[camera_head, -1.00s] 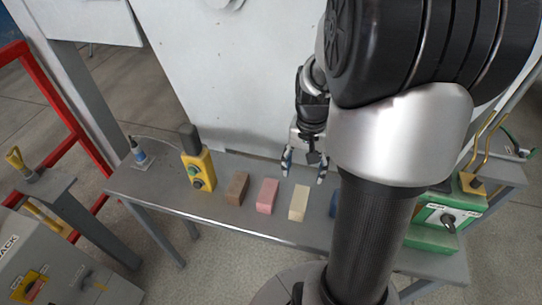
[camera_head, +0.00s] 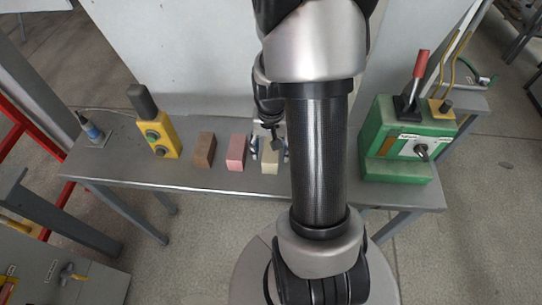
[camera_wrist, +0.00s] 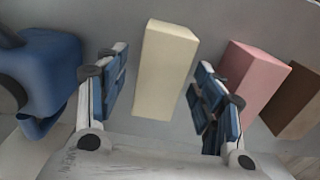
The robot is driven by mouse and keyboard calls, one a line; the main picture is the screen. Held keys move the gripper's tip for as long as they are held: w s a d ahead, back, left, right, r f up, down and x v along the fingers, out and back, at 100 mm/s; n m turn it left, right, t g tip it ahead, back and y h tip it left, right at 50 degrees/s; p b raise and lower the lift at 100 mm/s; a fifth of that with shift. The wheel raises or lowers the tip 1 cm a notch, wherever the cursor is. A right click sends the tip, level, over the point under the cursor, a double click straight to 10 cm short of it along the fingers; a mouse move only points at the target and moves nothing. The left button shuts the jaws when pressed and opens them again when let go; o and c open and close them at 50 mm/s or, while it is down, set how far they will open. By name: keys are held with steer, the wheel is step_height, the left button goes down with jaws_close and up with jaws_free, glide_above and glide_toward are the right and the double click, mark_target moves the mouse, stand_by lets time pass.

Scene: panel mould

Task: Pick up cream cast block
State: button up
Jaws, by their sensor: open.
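The cream cast block (camera_head: 269,158) stands on the grey bench, partly hidden by my gripper in the head view. In the wrist view the cream cast block (camera_wrist: 164,72) lies ahead, between the two blue-padded fingers. My gripper (camera_head: 268,148) is over the block in the head view, its fingers to either side. In the wrist view my gripper (camera_wrist: 158,98) is open, with a gap between each finger and the block. I cannot tell how far above the bench the fingertips are.
A pink block (camera_head: 236,152) and a brown block (camera_head: 204,150) stand left of the cream one. A yellow button box (camera_head: 160,138) is further left. A blue object (camera_wrist: 45,70) is close to one finger. A green machine (camera_head: 392,150) stands right on the bench (camera_head: 185,180).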

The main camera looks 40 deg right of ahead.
step_height(320, 180, down, 2)
steer(key=shift+f, duration=0.25)
steer(key=shift+r, duration=0.1)
steer(key=shift+c, duration=0.3)
steer(key=c, duration=1.3)
steer(key=shift+r, duration=0.1)
